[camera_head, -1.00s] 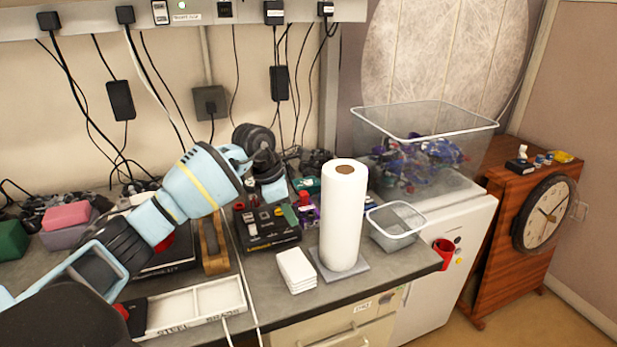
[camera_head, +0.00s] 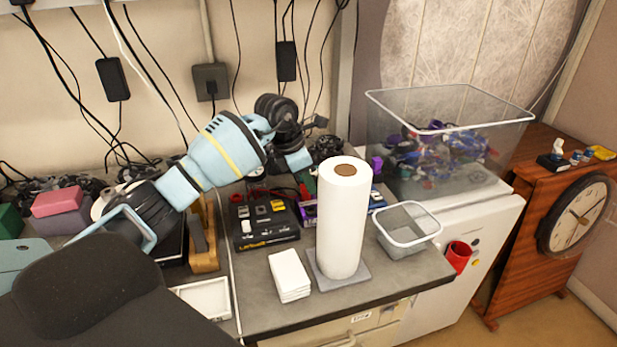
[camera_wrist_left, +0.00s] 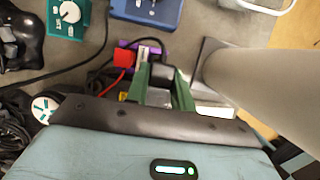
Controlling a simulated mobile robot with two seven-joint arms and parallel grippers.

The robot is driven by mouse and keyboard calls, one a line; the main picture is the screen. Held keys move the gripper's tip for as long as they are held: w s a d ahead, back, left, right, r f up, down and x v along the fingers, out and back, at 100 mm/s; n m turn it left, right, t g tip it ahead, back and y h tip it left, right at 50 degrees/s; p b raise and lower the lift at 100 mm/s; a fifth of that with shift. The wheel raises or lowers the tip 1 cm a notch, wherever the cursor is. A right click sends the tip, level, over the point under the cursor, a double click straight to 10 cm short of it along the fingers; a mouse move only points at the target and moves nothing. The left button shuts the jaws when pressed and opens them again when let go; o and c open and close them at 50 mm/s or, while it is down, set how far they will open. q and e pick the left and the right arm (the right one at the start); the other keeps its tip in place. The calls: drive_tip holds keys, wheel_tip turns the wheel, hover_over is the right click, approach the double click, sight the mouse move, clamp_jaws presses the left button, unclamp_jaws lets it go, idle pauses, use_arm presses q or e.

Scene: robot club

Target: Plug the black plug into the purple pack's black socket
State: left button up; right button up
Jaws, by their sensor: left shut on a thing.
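The purple pack (camera_head: 307,209) lies on the bench behind the paper towel roll, which partly hides it. In the left wrist view, its purple edge (camera_wrist_left: 152,43) shows just beyond my fingers, with a red connector (camera_wrist_left: 124,58) at its left end. My left gripper (camera_wrist_left: 160,80) has green finger pads shut on a small dark block, which looks like the black plug (camera_wrist_left: 160,72). The plug is over or at the pack's near side; I cannot tell whether it touches. The black socket is hidden. My right gripper is not in view.
The paper towel roll (camera_head: 344,220) stands close to the right of my left gripper. A black charger box (camera_head: 265,222) is left of the pack. Cables hang behind and lie around the pack.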

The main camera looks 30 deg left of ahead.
use_arm(q)
drive_tip(key=shift+w+f, duration=0.15)
drive_tip(key=shift+f, duration=0.4)
drive_tip(key=shift+f+b, duration=0.55)
drive_tip(key=shift+f, duration=1.4)
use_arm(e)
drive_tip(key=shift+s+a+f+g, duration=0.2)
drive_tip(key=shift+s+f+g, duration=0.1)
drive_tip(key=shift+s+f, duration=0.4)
use_arm(q)
drive_tip(key=shift+f, duration=0.9)
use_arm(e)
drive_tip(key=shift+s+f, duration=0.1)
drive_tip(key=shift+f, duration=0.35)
use_arm(q)
drive_tip(key=o, duration=1)
drive_tip(key=v, duration=0.8)
drive_tip(key=shift+b, duration=0.35)
